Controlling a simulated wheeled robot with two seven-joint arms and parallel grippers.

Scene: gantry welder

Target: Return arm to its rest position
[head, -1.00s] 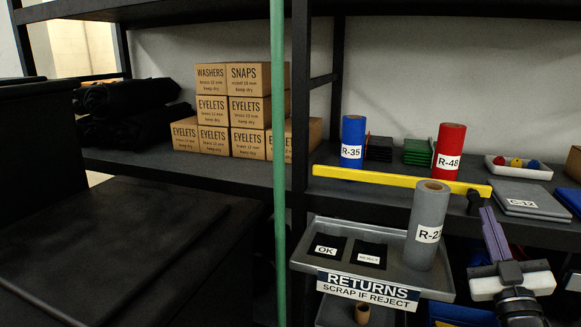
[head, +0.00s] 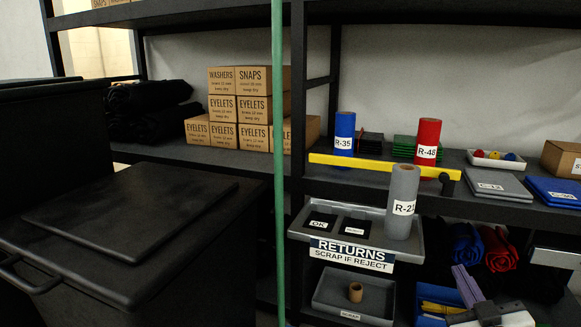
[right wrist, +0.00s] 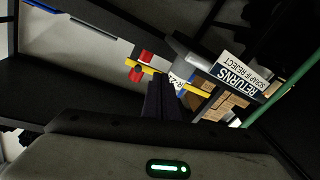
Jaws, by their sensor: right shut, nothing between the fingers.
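My right gripper (head: 470,288) shows at the lower right of the head view, low in front of the shelf rack. It is shut with nothing in it. It stands below and to the right of the grey returns tray (head: 415,245). In the right wrist view the dark gripper fingers (right wrist: 162,100) point toward the rack, which appears tilted. My left gripper is not in view.
A grey roll (head: 402,205) stands upright in the returns tray. A yellow bar (head: 375,167) runs along the shelf edge behind it. Blue (head: 344,135) and red (head: 428,140) rolls stand on the shelf. A green post (head: 279,120) rises left of the tray.

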